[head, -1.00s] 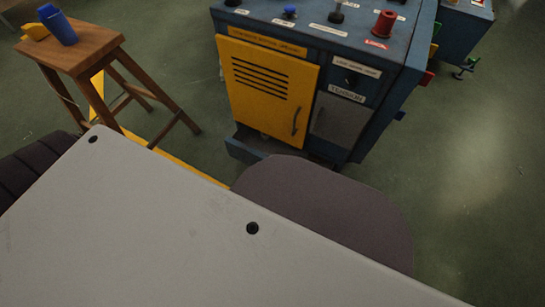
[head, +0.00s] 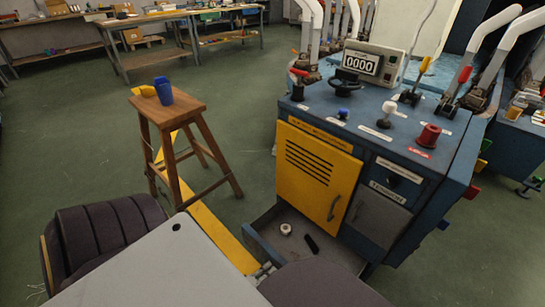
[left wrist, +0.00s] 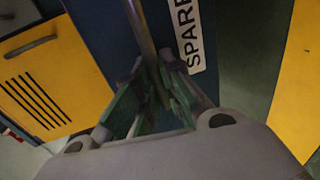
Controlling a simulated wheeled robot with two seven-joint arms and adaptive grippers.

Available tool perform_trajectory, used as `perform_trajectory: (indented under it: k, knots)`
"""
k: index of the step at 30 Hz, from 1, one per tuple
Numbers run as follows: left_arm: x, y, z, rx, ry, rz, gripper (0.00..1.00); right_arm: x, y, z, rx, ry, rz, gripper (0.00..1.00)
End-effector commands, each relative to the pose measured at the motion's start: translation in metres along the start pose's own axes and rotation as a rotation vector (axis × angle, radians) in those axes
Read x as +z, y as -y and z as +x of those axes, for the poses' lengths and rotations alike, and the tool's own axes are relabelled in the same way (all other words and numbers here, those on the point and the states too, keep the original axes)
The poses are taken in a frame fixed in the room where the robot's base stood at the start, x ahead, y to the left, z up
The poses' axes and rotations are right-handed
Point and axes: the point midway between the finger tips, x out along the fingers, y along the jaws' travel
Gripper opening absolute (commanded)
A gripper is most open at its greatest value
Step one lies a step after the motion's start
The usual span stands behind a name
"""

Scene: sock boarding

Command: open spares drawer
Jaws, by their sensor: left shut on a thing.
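The spares drawer (head: 262,243) is the blue bottom drawer of the blue machine cabinet (head: 400,160). It is pulled out, and its inside shows from above in the head view. A small white roll and a dark oblong item lie in it. In the left wrist view, the drawer's blue front carries a white label (left wrist: 189,30) reading "SPARE", cut off. My left gripper (left wrist: 158,88), with green finger pads, is shut on the drawer's metal bar handle (left wrist: 141,28). In the head view, the gripper (head: 264,271) shows only partly at the drawer front, behind my body. My right gripper is not in view.
A yellow louvred door (head: 312,172) above the drawer is closed. A wooden stool (head: 185,107) with a blue cup (head: 163,91) and a yellow item stands left of the cabinet. A yellow floor stripe (head: 215,232) runs between them. Green floor at left is free.

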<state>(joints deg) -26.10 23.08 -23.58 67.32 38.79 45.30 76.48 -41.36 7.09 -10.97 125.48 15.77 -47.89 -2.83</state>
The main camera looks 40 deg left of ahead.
Motion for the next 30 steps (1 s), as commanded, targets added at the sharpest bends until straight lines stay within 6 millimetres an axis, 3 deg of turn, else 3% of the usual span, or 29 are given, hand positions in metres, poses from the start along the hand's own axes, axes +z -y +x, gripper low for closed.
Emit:
perform_trajectory:
  k: [1,11,12,17,30]
  knots:
    - [-0.0096,-0.0006,-0.0001,0.001,-0.013,0.002,0.0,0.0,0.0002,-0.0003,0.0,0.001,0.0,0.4]
    - [-0.0096,0.0,-0.0008,0.001,-0.013,0.002,0.0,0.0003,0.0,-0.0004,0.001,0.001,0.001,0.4]
    - [-0.0096,0.0,-0.0008,0.001,-0.013,0.002,0.11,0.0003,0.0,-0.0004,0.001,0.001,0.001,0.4]
    - [-0.0095,-0.0003,-0.0006,0.002,-0.013,0.003,0.31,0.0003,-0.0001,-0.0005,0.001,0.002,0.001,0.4]
    - [-0.0035,-0.001,-0.0009,0.002,-0.005,0.001,0.31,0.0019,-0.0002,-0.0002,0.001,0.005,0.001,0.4]
